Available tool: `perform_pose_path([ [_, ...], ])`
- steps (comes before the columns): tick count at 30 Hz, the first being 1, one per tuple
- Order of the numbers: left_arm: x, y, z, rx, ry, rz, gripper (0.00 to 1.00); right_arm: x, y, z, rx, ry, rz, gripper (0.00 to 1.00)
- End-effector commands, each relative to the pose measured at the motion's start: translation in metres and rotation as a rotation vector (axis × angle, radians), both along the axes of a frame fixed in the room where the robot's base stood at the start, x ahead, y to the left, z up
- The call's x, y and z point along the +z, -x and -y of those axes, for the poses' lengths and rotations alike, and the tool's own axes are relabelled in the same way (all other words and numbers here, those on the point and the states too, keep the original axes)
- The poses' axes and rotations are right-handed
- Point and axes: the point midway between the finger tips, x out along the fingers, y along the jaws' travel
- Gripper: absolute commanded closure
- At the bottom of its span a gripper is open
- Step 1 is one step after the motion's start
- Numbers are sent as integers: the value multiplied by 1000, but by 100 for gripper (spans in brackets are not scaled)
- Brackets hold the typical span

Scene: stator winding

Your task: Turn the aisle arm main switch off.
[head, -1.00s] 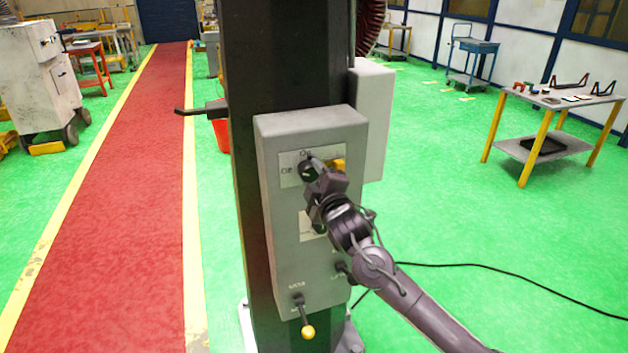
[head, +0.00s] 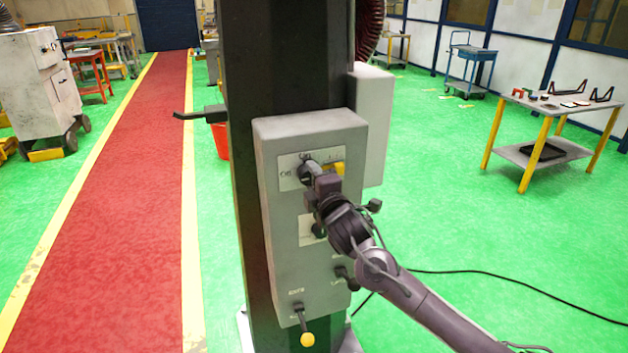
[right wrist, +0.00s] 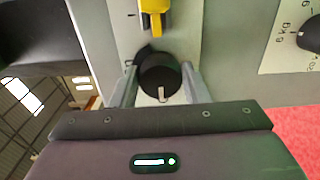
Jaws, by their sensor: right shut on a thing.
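The black round switch knob (head: 303,172) sits on a pale plate high on the grey control box, with "On" above it and "Off" to its left. My right gripper (head: 313,172) is at the knob and partly hides it. In the right wrist view the knob (right wrist: 160,73) sits between my two fingers, one on each side, and my right gripper (right wrist: 160,82) is shut on it. The knob's white mark points away from the yellow handle (right wrist: 155,14), which is the side of "Off" in the head view. My left gripper is not in view.
The grey box (head: 285,245) is fixed to a dark column (head: 285,60). Below are a second knob (head: 318,229) and a yellow-tipped lever (head: 307,339). A black bar (head: 200,113) juts left from the column. A table (head: 560,105) stands right; green floor lies open between.

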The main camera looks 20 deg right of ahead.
Motion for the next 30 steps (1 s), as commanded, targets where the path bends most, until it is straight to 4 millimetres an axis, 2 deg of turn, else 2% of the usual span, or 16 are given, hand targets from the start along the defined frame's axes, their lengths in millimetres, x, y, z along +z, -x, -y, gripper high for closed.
perform_pose_path([
  [5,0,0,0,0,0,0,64,-1,0,-1,2,4,-3,81],
  [6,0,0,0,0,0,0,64,-1,0,-1,2,4,-3,54],
  [10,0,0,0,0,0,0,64,-1,0,-1,1,3,-2,38],
  [20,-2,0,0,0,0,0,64,-2,2,0,1,1,-1,37],
  [23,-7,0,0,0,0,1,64,-3,11,0,1,1,-1,37],
  [30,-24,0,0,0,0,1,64,-5,50,2,2,3,-2,37],
])
